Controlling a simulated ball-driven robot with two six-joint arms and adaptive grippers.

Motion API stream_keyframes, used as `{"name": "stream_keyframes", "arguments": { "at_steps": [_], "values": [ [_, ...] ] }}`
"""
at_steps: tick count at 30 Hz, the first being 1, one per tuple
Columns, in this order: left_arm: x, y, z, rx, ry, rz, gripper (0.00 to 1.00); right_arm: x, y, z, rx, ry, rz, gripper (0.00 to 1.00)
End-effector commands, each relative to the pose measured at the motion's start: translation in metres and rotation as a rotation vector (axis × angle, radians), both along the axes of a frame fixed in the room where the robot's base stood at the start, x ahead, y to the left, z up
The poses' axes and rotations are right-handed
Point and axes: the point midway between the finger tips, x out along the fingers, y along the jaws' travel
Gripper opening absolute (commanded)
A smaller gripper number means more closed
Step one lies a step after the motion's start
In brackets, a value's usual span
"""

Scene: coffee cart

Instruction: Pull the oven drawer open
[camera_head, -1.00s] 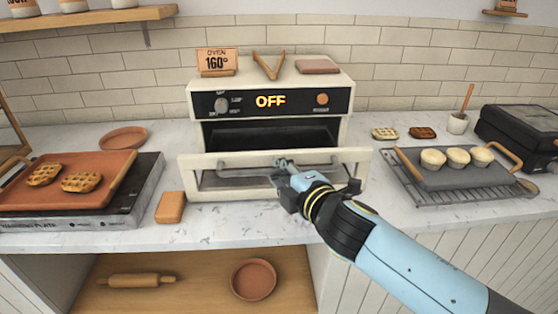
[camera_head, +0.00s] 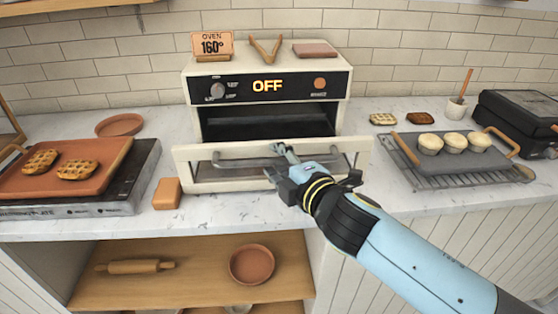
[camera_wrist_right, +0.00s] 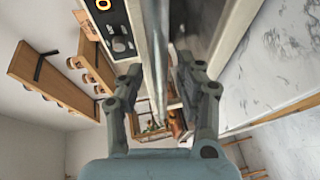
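The oven (camera_head: 190,92) stands on the counter with its display reading OFF. Its drawer front (camera_head: 188,157) stands out from the body, leaving a dark gap behind it, so the drawer is partly open. A grey bar handle (camera_head: 235,161) runs across the front. My right gripper (camera_head: 283,150) is at the handle, right of its middle. In the right wrist view, its two fingers (camera_wrist_right: 158,82) stand apart on either side of the handle bar (camera_wrist_right: 154,45), with gaps showing. The gripper hides part of the handle. My left gripper is not in view.
Left of the oven are a tan block (camera_head: 167,194) and a tray with waffles (camera_head: 22,184) on a warming plate. Right are a tray of muffins (camera_head: 442,167) on a rack and a black appliance (camera_head: 520,115). Below the drawer is a narrow strip of bare counter.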

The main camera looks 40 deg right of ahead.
Motion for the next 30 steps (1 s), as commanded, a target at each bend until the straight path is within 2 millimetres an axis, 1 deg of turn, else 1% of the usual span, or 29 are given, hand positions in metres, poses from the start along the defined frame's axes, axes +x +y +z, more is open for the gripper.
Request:
{"name": "stream_keyframes", "arguments": {
  "at_steps": [4, 7, 11, 15, 18, 21, 25, 30],
  "values": [
    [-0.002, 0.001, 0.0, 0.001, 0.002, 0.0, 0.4, -0.004, 0.001, 0.0, -0.001, 0.002, 0.0, 0.36],
    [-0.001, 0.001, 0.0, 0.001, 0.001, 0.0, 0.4, -0.017, 0.002, 0.001, 0.0, 0.003, 0.0, 0.36],
    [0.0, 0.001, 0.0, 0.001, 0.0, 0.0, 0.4, -0.044, 0.006, 0.006, 0.0, 0.005, 0.0, 0.36],
    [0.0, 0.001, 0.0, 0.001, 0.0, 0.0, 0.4, -0.076, 0.011, 0.012, 0.0, 0.004, -0.002, 0.36],
    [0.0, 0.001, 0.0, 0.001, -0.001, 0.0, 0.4, -0.095, 0.014, 0.016, 0.0, 0.004, 0.0, 0.36],
    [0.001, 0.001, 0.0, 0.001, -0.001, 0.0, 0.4, -0.107, 0.016, 0.019, -0.001, 0.001, -0.001, 0.36],
    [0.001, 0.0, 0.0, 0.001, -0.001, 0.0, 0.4, -0.115, 0.017, 0.021, 0.0, 0.0, 0.0, 0.36],
    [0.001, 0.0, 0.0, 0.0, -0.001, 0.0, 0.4, -0.117, 0.018, 0.021, 0.0, 0.0, 0.0, 0.36]
  ]
}}
